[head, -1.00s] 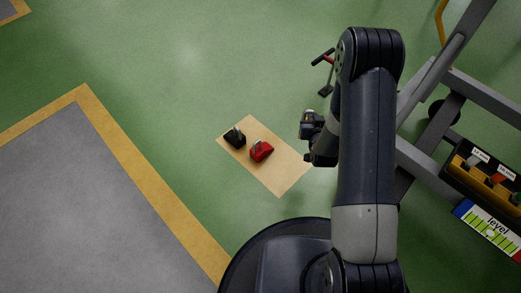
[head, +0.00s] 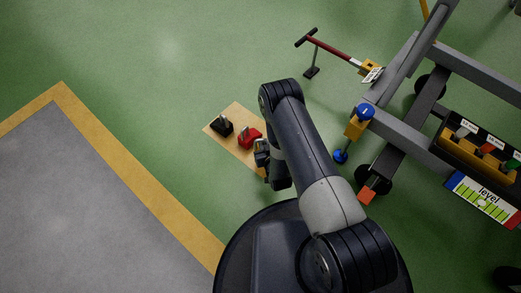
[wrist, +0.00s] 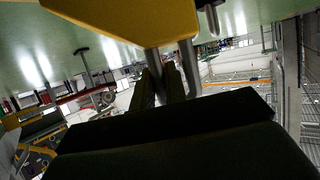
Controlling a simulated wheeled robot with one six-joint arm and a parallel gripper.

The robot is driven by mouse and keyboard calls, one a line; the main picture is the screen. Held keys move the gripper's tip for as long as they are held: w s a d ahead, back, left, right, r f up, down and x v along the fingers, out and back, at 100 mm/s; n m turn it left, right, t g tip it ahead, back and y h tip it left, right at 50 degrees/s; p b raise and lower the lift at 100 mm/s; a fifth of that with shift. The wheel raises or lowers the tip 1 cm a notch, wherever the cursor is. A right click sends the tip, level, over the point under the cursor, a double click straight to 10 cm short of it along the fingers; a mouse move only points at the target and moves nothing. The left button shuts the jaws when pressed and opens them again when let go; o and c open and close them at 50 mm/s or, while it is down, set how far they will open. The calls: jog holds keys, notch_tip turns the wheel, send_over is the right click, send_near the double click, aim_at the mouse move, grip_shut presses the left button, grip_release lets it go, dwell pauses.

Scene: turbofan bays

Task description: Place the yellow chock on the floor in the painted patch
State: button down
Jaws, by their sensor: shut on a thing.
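The yellow chock (wrist: 125,18) shows large at the top of the wrist view, with grey metal posts below it. My gripper (wrist: 162,82) is shut on it by the posts. In the head view my gripper (head: 262,158) is over the right-hand part of the tan painted patch (head: 236,108); my arm hides most of that part, and the chock cannot be made out there. Whether the chock touches the floor cannot be told. A black chock (head: 221,127) and a red chock (head: 249,138) stand on the patch, left of my gripper.
A grey wheeled frame (head: 405,128) stands at the right, with a red-handled bar (head: 335,48), a blue-topped yellow part (head: 357,123) and a tray of coloured pieces (head: 475,152). A yellow-bordered grey area (head: 75,200) lies at the left. Green floor above the patch is clear.

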notch_tip(320, 180, down, 7)
jog(key=b, duration=0.3)
jog(key=shift+f, duration=0.1)
jog(key=c, duration=1.4)
grip_release()
jog(key=shift+c, duration=0.2)
